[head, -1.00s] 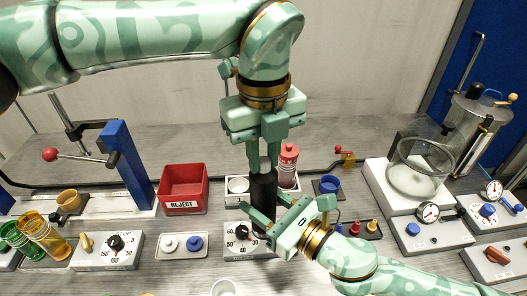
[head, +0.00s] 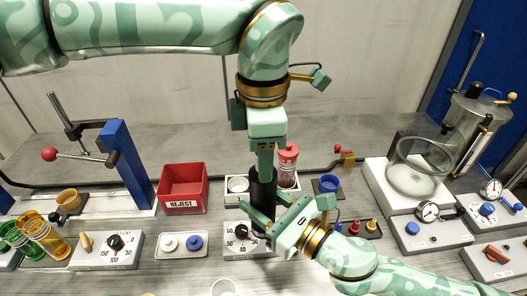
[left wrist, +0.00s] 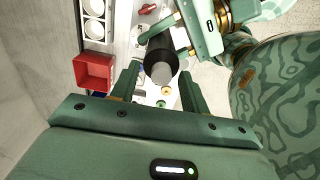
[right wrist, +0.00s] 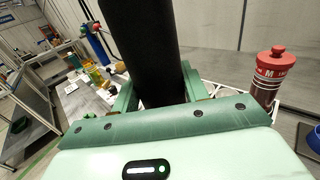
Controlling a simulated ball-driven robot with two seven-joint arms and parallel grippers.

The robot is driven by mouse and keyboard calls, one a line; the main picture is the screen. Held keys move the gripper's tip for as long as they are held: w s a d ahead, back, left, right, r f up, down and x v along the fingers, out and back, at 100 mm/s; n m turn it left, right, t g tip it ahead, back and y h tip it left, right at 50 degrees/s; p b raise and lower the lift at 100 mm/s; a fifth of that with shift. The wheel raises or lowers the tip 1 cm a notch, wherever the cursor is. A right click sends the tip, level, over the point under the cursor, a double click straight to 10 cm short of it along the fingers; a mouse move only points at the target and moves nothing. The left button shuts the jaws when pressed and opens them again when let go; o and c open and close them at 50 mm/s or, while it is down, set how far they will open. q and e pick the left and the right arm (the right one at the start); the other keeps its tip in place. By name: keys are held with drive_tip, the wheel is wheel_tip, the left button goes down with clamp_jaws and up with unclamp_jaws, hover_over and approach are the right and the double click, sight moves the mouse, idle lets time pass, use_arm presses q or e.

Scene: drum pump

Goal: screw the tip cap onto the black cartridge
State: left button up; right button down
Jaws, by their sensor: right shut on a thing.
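The black cartridge (head: 262,190) stands upright, with my right gripper (head: 263,213) shut on its lower part. In the right wrist view the cartridge (right wrist: 143,45) rises between the fingers. My left gripper (head: 265,168) points straight down over the cartridge's top and is seen edge-on. In the left wrist view its fingers (left wrist: 158,78) are spread on either side of the cartridge's pale grey end (left wrist: 161,73), with gaps beside it. This grey end may be the tip cap; I cannot tell how it is seated. In the head view the left fingers hide it.
A white holder (head: 233,199) with a red cartridge (head: 288,165) stands just behind. A red reject bin (head: 183,185) is to the left. A dial box (head: 240,251) and a tray with white and blue knobs (head: 181,254) lie in front. A glass bowl (head: 418,168) stands right.

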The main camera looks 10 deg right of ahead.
use_arm(q)
drive_tip(key=shift+r, duration=0.1)
wheel_tip(320, 180, up, 12)
idle(0.5)
idle(0.5)
